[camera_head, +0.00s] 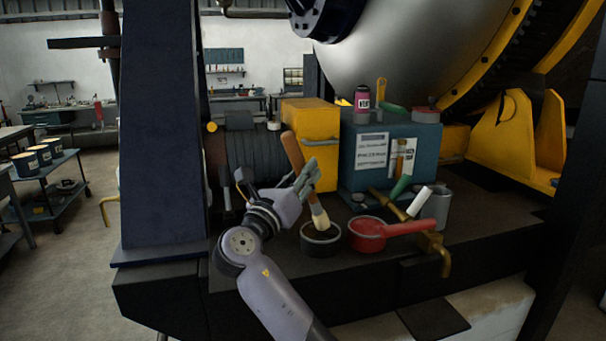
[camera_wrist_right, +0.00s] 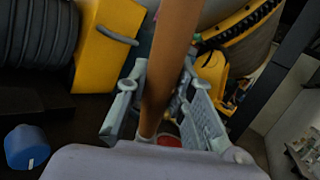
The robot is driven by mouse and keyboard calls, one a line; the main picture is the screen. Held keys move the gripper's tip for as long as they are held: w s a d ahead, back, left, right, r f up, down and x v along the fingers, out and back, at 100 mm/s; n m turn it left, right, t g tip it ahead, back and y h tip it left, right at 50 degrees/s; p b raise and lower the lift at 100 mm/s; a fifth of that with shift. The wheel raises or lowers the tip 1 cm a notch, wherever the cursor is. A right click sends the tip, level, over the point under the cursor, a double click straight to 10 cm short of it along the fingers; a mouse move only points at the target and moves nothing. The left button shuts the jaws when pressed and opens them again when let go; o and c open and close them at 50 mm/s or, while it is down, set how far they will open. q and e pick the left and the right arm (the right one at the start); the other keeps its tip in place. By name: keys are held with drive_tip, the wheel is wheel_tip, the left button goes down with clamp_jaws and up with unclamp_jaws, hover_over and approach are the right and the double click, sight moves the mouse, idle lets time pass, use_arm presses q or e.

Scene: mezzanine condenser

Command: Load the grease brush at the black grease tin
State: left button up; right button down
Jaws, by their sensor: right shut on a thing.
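The grease brush (camera_head: 295,155) has a brown wooden handle and pale bristles. My right gripper (camera_head: 304,178) is shut on its handle and holds it tilted, handle top to the left. The bristle end points down at the black grease tin (camera_head: 321,246), a low round dark tin on the bench, and overlaps its opening; whether the bristles touch grease I cannot tell. In the right wrist view the handle (camera_wrist_right: 172,50) runs between the two fingers (camera_wrist_right: 165,105); the bristles and tin are hidden there. My left gripper is not in view.
A red pan (camera_head: 367,235) with a handle stands right of the tin. A yellow box (camera_head: 312,125) stands behind the gripper. A dark column (camera_head: 160,130) rises at left.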

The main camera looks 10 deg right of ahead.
sight(299, 150)
drive_tip(key=shift+f, duration=0.55)
idle(0.6)
wheel_tip(299, 150, up, 7)
drive_tip(key=p, duration=0.7)
drive_tip(key=shift+r, duration=0.15)
idle(0.4)
